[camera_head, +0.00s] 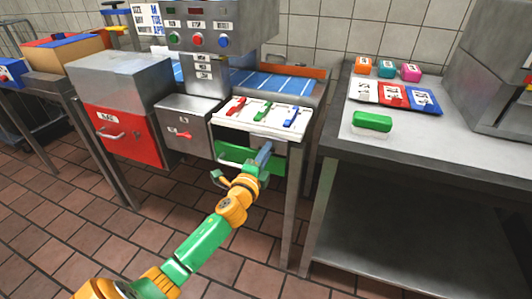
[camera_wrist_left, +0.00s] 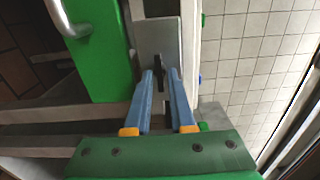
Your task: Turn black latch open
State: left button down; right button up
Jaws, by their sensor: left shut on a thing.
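My left gripper (camera_head: 264,153) reaches the front of the machine beside a green door (camera_head: 232,153). In the left wrist view the blue fingers of the left gripper (camera_wrist_left: 161,82) are close together at the black latch (camera_wrist_left: 159,66), a small dark piece on a grey metal plate (camera_wrist_left: 160,38). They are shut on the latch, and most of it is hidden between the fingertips. In the head view the latch is hidden by the gripper. The green door (camera_wrist_left: 103,65) with its metal handle (camera_wrist_left: 68,22) lies just left of the fingers in the wrist view. My right gripper is not in view.
Above the green door is a white panel (camera_head: 250,128) with red, green and blue levers. A red door (camera_head: 128,138) is at the left. On the right, a steel table (camera_head: 455,150) holds a green block (camera_head: 372,121) and coloured trays (camera_head: 394,95).

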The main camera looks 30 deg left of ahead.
pick_arm(q)
jog(key=c, duration=0.8)
grip_release()
jog(key=shift+s, duration=0.1)
jog(key=v, duration=0.7)
